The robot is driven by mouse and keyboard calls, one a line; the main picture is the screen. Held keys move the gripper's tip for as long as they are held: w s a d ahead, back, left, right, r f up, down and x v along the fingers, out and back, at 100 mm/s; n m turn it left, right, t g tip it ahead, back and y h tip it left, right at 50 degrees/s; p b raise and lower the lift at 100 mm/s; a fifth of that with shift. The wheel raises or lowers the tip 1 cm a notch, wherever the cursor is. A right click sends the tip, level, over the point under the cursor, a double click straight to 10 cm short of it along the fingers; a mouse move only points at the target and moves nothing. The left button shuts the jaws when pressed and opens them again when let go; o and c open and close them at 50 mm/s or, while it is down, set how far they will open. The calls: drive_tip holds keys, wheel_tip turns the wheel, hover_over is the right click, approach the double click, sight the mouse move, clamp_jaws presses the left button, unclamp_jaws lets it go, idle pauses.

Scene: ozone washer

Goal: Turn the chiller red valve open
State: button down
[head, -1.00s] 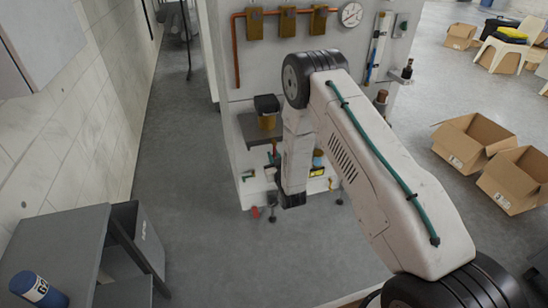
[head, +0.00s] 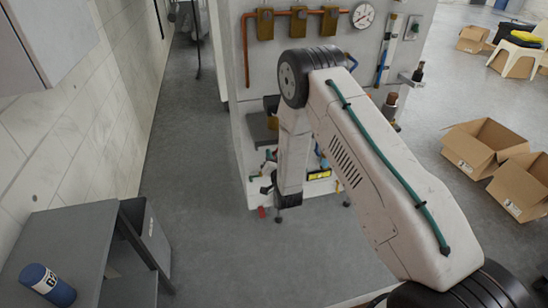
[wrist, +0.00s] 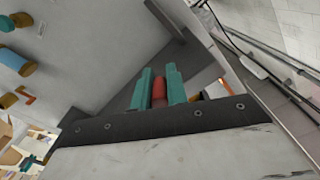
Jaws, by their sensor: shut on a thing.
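In the wrist view my gripper (wrist: 159,72) has its two teal fingers closed on either side of a red valve handle (wrist: 159,90). The handle's lower part is hidden behind the dark bar of my gripper's mount. In the head view my arm covers much of the lower wall panel, and the gripper cannot be clearly made out. A small red part (head: 262,212) shows low at the panel's base, left of my arm; I cannot tell whether it is the same valve.
The grey panel (head: 420,30) carries copper pipe, brass boxes and a gauge (head: 363,15). A grey table (head: 60,245) with a blue can (head: 45,284) stands at left. Open cardboard boxes (head: 480,148) lie at right. The floor between table and panel is clear.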

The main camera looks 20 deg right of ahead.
drive_tip(key=shift+a+r+m, duration=0.1)
drive_tip(key=shift+a+m, duration=0.05)
drive_tip(key=shift+m, duration=0.25)
drive_tip(key=c, duration=1.4)
unclamp_jaws()
drive_tip(key=shift+s, duration=0.1)
drive_tip(key=s, duration=0.7)
drive_tip(key=shift+s, duration=0.35)
drive_tip(key=shift+a, duration=0.1)
